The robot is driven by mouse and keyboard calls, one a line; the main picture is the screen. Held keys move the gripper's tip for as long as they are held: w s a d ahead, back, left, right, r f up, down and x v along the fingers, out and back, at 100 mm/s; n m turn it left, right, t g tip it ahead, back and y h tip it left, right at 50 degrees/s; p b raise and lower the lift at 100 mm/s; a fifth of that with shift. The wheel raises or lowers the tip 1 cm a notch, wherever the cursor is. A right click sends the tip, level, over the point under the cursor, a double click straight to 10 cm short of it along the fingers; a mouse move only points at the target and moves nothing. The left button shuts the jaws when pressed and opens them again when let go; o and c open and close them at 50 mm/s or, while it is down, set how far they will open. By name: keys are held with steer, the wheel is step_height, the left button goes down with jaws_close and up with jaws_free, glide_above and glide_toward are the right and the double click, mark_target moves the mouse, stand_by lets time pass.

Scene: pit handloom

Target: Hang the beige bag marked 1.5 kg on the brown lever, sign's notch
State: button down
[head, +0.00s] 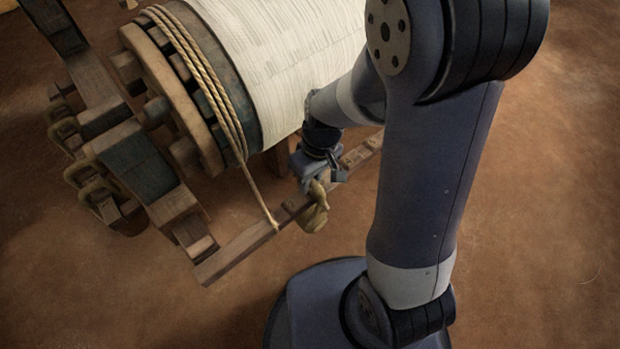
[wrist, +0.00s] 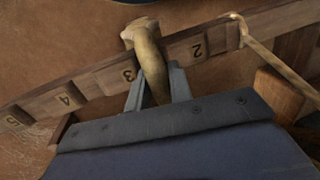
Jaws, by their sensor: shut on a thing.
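The brown lever (head: 235,255) runs slanting below the cloth roll in the head view. In the wrist view the lever (wrist: 90,85) carries number plates 2, 3, 4 and 5, with 2 nearest the rope. My gripper (head: 317,180) is shut on a beige bag (head: 314,218), which shows at the lever's near side. In the wrist view the bag (wrist: 147,50) stands between the two fingers (wrist: 157,92) and crosses the lever between plates 3 and 2. I cannot tell whether it rests in a notch or touches the lever. Its weight mark is not readable.
A rope (head: 258,195) comes down from the cloth roll (head: 285,55) and meets the lever left of my gripper. Several other beige bags (head: 80,172) hang on the wooden rack at left. Open earthen floor (head: 540,230) lies to the right.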

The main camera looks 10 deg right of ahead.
steer(key=c, duration=1.2)
jaws_free()
steer(key=shift+f, duration=0.15)
steer(key=r+p, duration=0.1)
steer(key=r, duration=0.2)
steer(key=d+r+p, duration=0.1)
steer(key=r, duration=0.3)
steer(key=w+r, duration=0.1)
steer(key=r, duration=0.2)
steer(key=shift+d+r+p, duration=0.4)
steer(key=f+b, duration=0.1)
steer(key=f, duration=0.2)
steer(key=a+f+b, duration=0.1)
steer(key=f, duration=0.3)
steer(key=s+f+b, duration=0.1)
steer(key=f, duration=0.2)
steer(key=shift+a+f, duration=0.35)
steer(key=shift+a, duration=0.05)
steer(key=shift+r+p, duration=0.3)
steer(key=shift+f, duration=0.15)
